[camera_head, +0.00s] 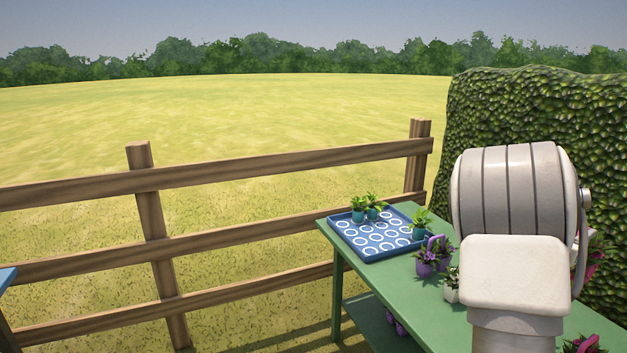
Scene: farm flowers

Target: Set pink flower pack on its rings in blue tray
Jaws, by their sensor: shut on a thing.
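The blue tray (347,243) with white rings lies on the left end of the green table (398,281). Several teal pots with green plants (359,209) stand in the tray, at its back edge and right corner. Many rings in its middle and front are bare. Pink flowers (597,255) show partly behind my arm at the right. More pink (586,345) shows at the bottom right edge; I cannot tell which of these is the pink flower pack. My gripper is not in view; my arm covers much of the table's right part.
A purple flower pack with a handle (434,256) stands just right of the tray, close to its corner. A white pot (451,284) stands beside it. A wooden fence (230,242) and a hedge (605,130) border the table. More purple pots (397,324) show below.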

